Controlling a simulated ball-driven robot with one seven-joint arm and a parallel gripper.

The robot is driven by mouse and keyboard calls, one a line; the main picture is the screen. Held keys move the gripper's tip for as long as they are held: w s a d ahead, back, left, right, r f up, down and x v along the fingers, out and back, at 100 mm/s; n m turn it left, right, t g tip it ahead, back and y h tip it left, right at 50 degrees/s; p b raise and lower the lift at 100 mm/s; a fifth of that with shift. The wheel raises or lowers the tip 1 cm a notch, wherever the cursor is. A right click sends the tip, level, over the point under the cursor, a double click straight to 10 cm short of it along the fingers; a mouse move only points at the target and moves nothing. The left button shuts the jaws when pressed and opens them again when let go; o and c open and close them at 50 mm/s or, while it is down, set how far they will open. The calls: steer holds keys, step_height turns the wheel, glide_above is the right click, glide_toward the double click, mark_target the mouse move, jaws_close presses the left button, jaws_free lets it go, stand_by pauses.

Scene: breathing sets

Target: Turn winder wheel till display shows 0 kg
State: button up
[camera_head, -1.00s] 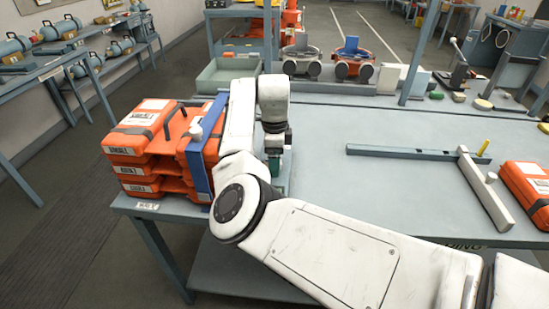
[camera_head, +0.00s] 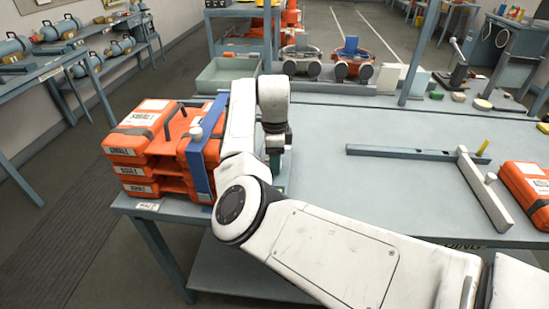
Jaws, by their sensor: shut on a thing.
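My gripper (camera_head: 275,152) points down at the left part of the grey bench. It is shut on a small dark green part (camera_head: 275,165), mostly hidden by my wrist and arm. I cannot tell whether this part belongs to the winder wheel. No wheel rim shows clearly. No display reading 0 kg or any other number can be read. Left of my arm, a blue upright bar (camera_head: 203,183) with a pale knob (camera_head: 196,133) stands against stacked orange cases (camera_head: 140,155).
The grey bench top (camera_head: 345,205) is clear in the middle. A dark bar (camera_head: 410,153) and a pale bar (camera_head: 485,190) lie at right beside an orange case (camera_head: 528,185). A green tray (camera_head: 228,75) and two ring-shaped sets (camera_head: 355,62) stand at the back.

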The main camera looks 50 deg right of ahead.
steer(key=n+p, duration=0.1)
steer(key=n, duration=0.1)
steer(key=n+p, duration=0.2)
steer(key=shift+r+n+p, duration=0.2)
steer(key=shift+n+p, duration=0.1)
steer(key=n+p, duration=0.1)
steer(key=n, duration=0.1)
steer(key=n+p, duration=0.2)
steer(key=n, duration=0.1)
steer(key=shift+w+d+n, duration=0.1)
steer(key=shift+w+n, duration=0.1)
steer(key=shift+n, duration=0.1)
steer(key=n+p, duration=0.3)
steer(key=n, duration=0.2)
steer(key=shift+w, duration=0.15)
steer(key=shift+w+f+n+p, duration=0.1)
steer(key=shift+n+p, duration=0.55)
steer(key=shift+n, duration=1.55)
steer(key=o, duration=1)
steer(key=shift+o, duration=0.2)
step_height(320, 180, up, 11)
steer(key=b, duration=0.1)
steer(key=shift+f+b, duration=0.15)
steer(key=shift+b, duration=0.25)
